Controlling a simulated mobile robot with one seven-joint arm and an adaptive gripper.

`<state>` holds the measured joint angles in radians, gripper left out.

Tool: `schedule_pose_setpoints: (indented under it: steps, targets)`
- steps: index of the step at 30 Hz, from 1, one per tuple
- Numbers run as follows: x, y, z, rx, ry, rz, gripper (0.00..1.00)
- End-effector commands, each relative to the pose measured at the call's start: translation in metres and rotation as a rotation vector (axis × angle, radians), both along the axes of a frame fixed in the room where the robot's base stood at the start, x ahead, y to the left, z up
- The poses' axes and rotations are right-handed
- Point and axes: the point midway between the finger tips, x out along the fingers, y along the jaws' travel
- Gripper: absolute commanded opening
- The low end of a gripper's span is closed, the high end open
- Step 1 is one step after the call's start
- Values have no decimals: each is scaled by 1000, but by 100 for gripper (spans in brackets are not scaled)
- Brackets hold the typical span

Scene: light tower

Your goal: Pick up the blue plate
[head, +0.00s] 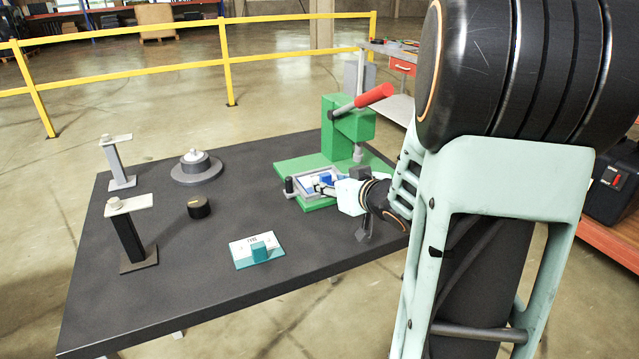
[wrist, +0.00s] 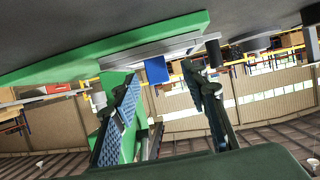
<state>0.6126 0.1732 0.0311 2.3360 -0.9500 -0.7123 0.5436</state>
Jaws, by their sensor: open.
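A small blue piece, which I take to be the blue plate (head: 325,179), sits in a light-framed holder (head: 306,173) on the green base of a press. In the wrist view the blue plate (wrist: 156,69) stands out from the holder, between the lines of my two fingers. My gripper (head: 319,188) is at the holder's right front, close to the plate. In the wrist view my gripper (wrist: 162,80) is open, with a finger on each side. I cannot tell whether either finger touches the plate. The gripper and the holder partly hide it in the head view.
The green press (head: 346,130) with a red-gripped lever (head: 374,95) rises behind my gripper. The front of the table is clear.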

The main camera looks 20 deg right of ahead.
Motion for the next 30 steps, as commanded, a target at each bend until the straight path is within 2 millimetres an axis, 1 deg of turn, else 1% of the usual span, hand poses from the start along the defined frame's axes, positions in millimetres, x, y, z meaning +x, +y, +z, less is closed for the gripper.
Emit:
schedule_pose_setpoints:
  steps: [1, 3, 7, 10, 17, 28, 30]
  targets:
    - [8, -1, -3, -1, -1, 1, 41]
    - [19, -2, -5, -1, -1, 2, 41]
    - [36, -2, -11, 0, -1, 1, 41]
    - [42, -2, -12, 0, 1, 1, 41]
    - [42, -2, -11, 0, 0, 0, 41]
    - [42, -2, -11, 0, 0, 0, 0]
    - [42, -2, -11, 0, 0, 0, 0]
